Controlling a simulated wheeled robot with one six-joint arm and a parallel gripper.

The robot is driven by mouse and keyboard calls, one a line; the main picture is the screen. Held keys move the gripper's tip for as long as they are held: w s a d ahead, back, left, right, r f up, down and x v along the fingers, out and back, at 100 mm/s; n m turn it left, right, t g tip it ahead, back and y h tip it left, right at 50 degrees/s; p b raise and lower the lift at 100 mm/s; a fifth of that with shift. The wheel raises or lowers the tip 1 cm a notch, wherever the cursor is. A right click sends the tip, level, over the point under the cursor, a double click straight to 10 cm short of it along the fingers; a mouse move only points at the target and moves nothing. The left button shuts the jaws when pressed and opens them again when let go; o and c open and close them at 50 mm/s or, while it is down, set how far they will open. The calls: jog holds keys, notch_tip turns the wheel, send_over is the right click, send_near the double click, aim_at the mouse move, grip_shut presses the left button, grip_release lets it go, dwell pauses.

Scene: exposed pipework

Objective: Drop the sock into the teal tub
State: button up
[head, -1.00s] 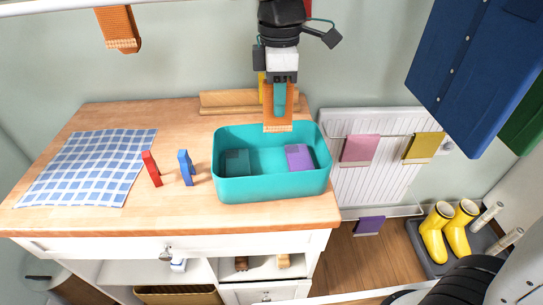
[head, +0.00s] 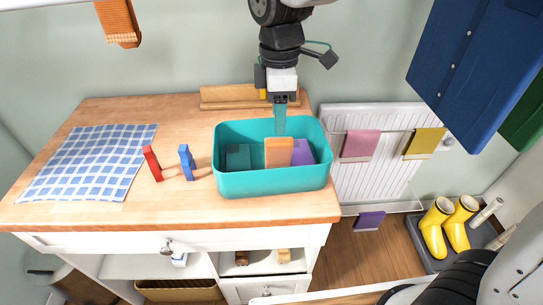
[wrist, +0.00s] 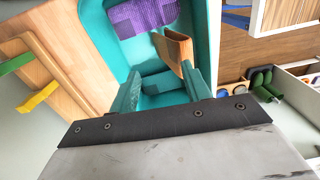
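An orange sock (head: 278,152) is inside the teal tub (head: 272,182), upright below my gripper (head: 280,131). Whether it touches the tub floor I cannot tell. In the wrist view the sock (wrist: 174,52) is beyond the fingertips, near the right finger. My gripper (wrist: 162,92) has its teal fingers wide apart with nothing between them, above the tub. A purple folded cloth (head: 302,152) lies at the right inside the tub, and a dark teal one (head: 237,157) at the left.
A red clothespeg (head: 152,163) and a blue one (head: 186,162) stand left of the tub. A checked cloth (head: 88,162) covers the counter's left. A wooden rack (head: 235,97) is behind. Pink (head: 362,143) and olive (head: 425,142) cloths hang on the radiator at right.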

notch_tip(320, 180, up, 8)
jog(key=shift+w, duration=0.15)
dwell(0.4)
jog(key=shift+f, duration=0.1)
jog(key=s+d+f+m+t, duration=0.1)
jog(key=s+d+f+m, duration=0.1)
jog(key=s+d+m, duration=0.6)
jog(key=s+d+f+m, duration=0.2)
jog(key=s+d+m, duration=0.7)
jog(key=s+d, duration=0.2)
jog(key=shift+s+d+f+m+t, duration=0.3)
jog(key=shift+s+d+t, duration=0.1)
jog(key=shift+d, duration=0.45)
